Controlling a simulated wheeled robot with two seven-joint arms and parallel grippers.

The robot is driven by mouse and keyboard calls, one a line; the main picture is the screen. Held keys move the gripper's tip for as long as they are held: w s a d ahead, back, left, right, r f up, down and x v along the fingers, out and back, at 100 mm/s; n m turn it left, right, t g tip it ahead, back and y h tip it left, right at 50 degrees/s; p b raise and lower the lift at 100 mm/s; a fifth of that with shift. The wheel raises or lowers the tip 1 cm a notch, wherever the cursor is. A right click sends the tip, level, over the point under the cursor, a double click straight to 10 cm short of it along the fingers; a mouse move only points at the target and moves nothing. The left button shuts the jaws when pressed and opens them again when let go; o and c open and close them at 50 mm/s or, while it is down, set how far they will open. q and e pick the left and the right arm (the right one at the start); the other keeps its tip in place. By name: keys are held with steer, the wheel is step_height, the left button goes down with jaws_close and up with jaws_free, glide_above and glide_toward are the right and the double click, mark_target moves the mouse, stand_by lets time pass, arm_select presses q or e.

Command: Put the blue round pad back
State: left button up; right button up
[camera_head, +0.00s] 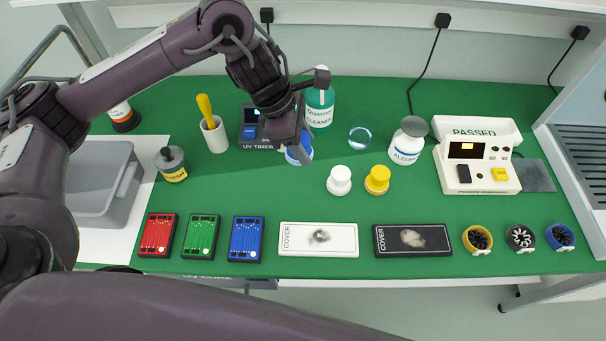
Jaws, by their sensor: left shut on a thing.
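My left gripper (302,153) reaches down over the middle of the green table and is shut on the blue round pad (292,158). The gripper hides much of the pad, so I cannot tell whether it touches the table. A white round pad (339,180) and a yellow round pad (377,180) stand side by side, to the right of the blue one and nearer to me. My right gripper is not in view.
Behind the gripper stand the UV timer (249,134) and a teal-labelled cleaner bottle (320,103). A glass dish (360,136), alcohol bottle (408,143) and tester (478,165) are at right. Boards, a white cover (345,240), black cover (388,241) and small fans line the front.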

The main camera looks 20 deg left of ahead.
arm_select(q)
step_height(320, 180, down, 7)
steer(key=shift+r+p, duration=0.2)
steer(key=shift+p, duration=0.2)
step_height(320, 180, down, 4)
steer(key=shift+p, duration=0.35)
steer(key=shift+f, duration=0.4)
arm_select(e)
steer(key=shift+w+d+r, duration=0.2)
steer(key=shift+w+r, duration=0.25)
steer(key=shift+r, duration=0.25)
arm_select(q)
steer(key=shift+f, duration=0.1)
steer(key=o, duration=1)
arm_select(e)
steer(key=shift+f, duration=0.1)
